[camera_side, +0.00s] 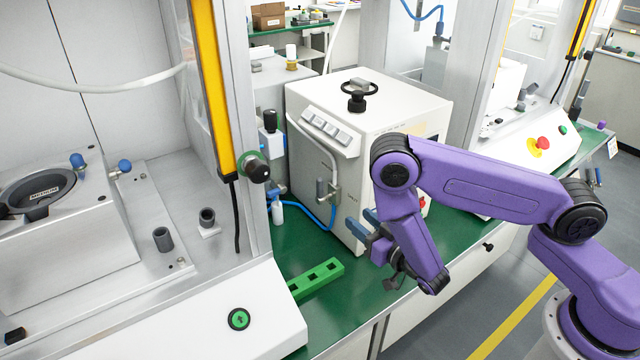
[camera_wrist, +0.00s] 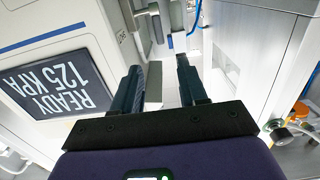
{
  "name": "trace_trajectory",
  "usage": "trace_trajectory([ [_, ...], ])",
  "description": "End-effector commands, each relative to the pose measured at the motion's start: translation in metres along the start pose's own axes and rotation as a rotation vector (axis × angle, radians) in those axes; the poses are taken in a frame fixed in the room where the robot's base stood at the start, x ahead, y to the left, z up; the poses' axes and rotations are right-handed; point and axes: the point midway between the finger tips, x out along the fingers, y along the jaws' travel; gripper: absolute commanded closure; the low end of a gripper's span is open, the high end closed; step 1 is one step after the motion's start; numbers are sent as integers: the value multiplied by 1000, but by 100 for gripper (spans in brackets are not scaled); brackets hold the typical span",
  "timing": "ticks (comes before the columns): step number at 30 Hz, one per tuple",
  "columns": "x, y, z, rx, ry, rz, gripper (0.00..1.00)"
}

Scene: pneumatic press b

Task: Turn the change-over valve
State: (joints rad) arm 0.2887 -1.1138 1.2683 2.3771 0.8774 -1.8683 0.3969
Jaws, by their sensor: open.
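Beyond the fingertips, the wrist view shows a grey fitting (camera_wrist: 155,22) and a blue hose (camera_wrist: 195,15). The fitting's handle is too small to read.
The white box (camera_side: 408,105) carries a black handwheel (camera_side: 358,97). Its screen (camera_wrist: 58,85) reads "READY 125 KPA". A green holed block (camera_side: 317,278) lies on the bench (camera_side: 300,250). A black knob (camera_side: 258,170) juts from the frame at left. Bench between block and box is clear.

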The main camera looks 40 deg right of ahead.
Motion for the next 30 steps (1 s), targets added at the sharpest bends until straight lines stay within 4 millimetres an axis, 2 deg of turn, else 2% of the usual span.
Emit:
trace_trajectory([
  [4, 0, 3, -2, -16, 38, 1, 57],
  [8, 10, 3, -3, -13, 41, 4, 57],
  [30, 142, 3, -8, -15, 42, 1, 57],
])
